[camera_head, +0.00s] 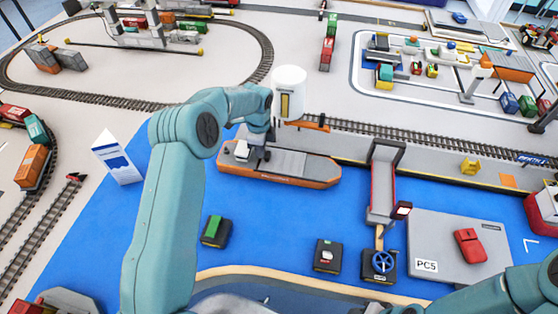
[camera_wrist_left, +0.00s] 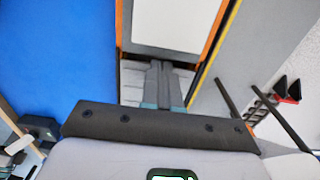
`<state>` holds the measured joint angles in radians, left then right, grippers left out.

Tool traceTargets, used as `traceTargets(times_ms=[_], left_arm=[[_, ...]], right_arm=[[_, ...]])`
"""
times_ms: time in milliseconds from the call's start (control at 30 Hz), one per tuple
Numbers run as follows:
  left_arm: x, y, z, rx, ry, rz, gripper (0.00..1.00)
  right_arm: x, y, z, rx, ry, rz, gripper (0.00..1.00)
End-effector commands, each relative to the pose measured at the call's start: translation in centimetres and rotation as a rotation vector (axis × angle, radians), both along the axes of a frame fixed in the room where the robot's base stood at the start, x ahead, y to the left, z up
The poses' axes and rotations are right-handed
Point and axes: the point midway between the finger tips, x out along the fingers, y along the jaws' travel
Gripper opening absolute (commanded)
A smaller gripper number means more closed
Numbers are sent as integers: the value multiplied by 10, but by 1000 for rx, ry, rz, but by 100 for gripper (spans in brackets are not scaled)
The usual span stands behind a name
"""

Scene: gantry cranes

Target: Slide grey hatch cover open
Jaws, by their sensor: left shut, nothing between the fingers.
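The boat (camera_head: 285,181) has an orange-brown hull and lies on the blue water area, along the quay. Its grey hatch cover (camera_head: 305,163) is a flat panel on the deck. In the left wrist view the cover (camera_wrist_left: 175,24) is a pale panel between orange-edged sides. My left gripper (camera_head: 258,154) is low over the boat's deck, just left of the cover. Its fingers (camera_wrist_left: 160,88) are together with nothing between them, near the cover's edge; I cannot tell whether they touch it. My right arm shows at the lower right, but its gripper is out of view.
A rail track runs behind the quay. A red-sided grey ramp (camera_head: 383,185) stands right of the boat. A green-topped block (camera_head: 215,231) and a blue valve wheel (camera_head: 382,262) are in front. Blue floor between is free.

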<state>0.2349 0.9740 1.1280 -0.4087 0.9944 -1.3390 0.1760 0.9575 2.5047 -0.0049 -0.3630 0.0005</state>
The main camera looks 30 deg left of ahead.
Motion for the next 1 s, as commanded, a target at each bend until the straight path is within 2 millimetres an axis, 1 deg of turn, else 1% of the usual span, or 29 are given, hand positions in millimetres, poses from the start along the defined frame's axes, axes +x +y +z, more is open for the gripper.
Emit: traceTargets(times_ms=[1000], left_arm=[[13,-50,0,0,0,-1,0]], right_arm=[[0,0,-8,0,0,0,43]])
